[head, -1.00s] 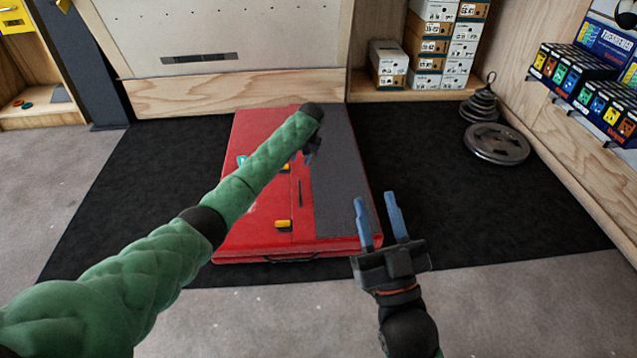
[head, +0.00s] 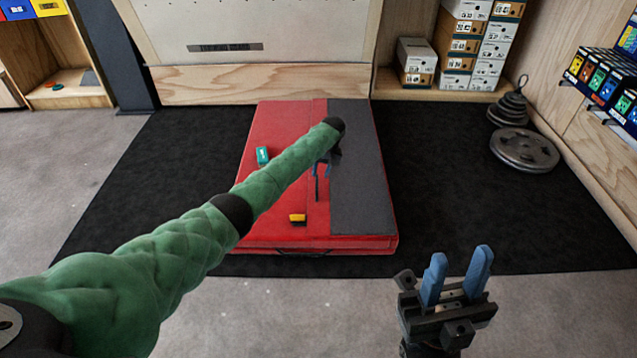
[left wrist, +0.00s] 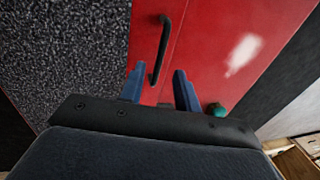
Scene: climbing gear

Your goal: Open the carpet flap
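The red pad (head: 275,135) lies flat on the black mat, with a dark grey carpet panel (head: 358,175) flat along its right side. It also shows at the left of the left wrist view (left wrist: 75,60). A thin black handle (head: 317,190) stands on the red part beside the carpet; it also shows in the left wrist view (left wrist: 163,50). My left gripper (head: 322,168) is over the pad at the handle's far end. In the left wrist view its open blue fingers (left wrist: 159,88) lie either side of the handle's line, apparently not touching it. My right gripper (head: 459,276) is open and empty, front right.
A teal brush-like item (head: 262,155) and a yellow-black one (head: 298,219) lie on the pad. Weight plates (head: 524,150) sit at the right of the mat (head: 460,220). Shoe boxes (head: 465,45) stand behind. A wooden board edge (head: 260,83) borders the pad's far end.

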